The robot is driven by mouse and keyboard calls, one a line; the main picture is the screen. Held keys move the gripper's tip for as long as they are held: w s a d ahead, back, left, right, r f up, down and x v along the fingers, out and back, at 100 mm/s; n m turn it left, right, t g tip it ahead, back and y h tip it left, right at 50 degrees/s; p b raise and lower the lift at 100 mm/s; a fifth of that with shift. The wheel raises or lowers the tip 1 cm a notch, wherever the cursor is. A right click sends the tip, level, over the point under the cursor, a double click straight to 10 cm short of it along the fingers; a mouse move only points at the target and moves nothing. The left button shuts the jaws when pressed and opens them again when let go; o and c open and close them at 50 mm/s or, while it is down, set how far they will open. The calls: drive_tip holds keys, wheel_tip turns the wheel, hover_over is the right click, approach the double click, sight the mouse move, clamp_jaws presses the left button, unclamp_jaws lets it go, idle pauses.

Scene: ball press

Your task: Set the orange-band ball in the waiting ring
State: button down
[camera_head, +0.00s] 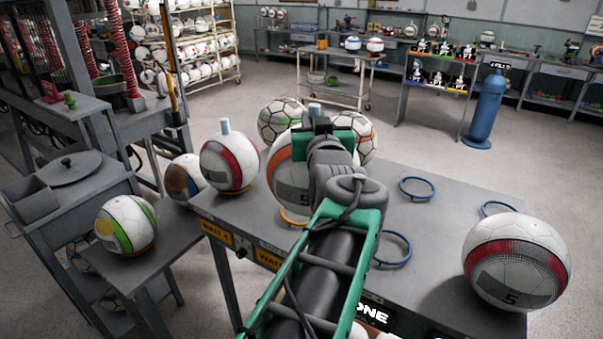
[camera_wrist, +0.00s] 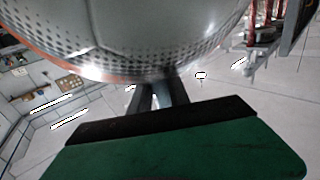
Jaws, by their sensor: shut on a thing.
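The orange-band ball (camera_head: 284,178) is white with a dark patch marked 5, and my arm partly hides it in the head view. My gripper (camera_head: 317,122) is above it, shut on the light blue peg (camera_head: 314,108) at the ball's top. In the wrist view the ball (camera_wrist: 130,35) fills the top, and the fingers (camera_wrist: 163,93) close around the peg. An orange ring (camera_head: 292,218) shows directly under the ball, at the table edge by a WAIT label. Whether the ball touches the ring I cannot tell.
A red-band ball (camera_head: 229,162) with a peg stands close on the left, on another orange ring. Two balls (camera_head: 281,120) (camera_head: 363,137) stand behind.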

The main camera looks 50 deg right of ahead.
drive_tip(key=w+d+f, duration=0.1)
drive_tip(key=w+d+p, duration=0.1)
drive_tip(key=w, duration=0.1)
drive_tip(key=w+d+f, duration=0.1)
drive_tip(key=w+d, duration=0.1)
drive_tip(key=shift+w+f+p, duration=0.15)
drive_tip(key=shift+f+p, duration=0.2)
drive_tip(key=w+d+f+b, duration=0.2)
drive_tip(key=w+d+f, duration=0.1)
drive_tip(key=f, duration=0.6)
drive_tip(key=shift+w+d+f, duration=0.15)
drive_tip(key=shift+w+d, duration=0.25)
drive_tip(key=shift+w, duration=0.2)
drive_tip(key=shift+f+b, duration=0.3)
drive_tip(key=shift+b, duration=0.35)
drive_tip(key=c, duration=1.2)
unclamp_jaws()
drive_tip(key=shift+c, duration=0.2)
